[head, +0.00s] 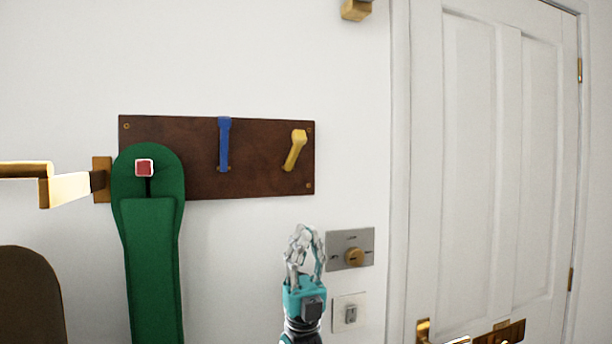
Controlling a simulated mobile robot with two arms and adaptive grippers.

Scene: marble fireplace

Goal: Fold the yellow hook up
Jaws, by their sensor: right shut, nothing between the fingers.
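The yellow hook (295,150) is on the right part of a dark brown wooden board (265,168) on the wall. It slants from its lower base up and to the right, its thicker end on top. A blue hook (224,145) stands upright against the board to its left. A red-ended hook (144,168) at the board's left bears a hanging green strap-like thing (152,265). My right gripper (304,247) is below the yellow hook, pointing up, apart from it. It is shut and empty. My left gripper is not in view.
A metal plate with a brass knob (354,257) and a small switch (349,313) are just right of my right gripper. A white panelled door (480,180) with brass handles fills the right. A brass bracket (60,187) juts in at left. Wall between gripper and board is bare.

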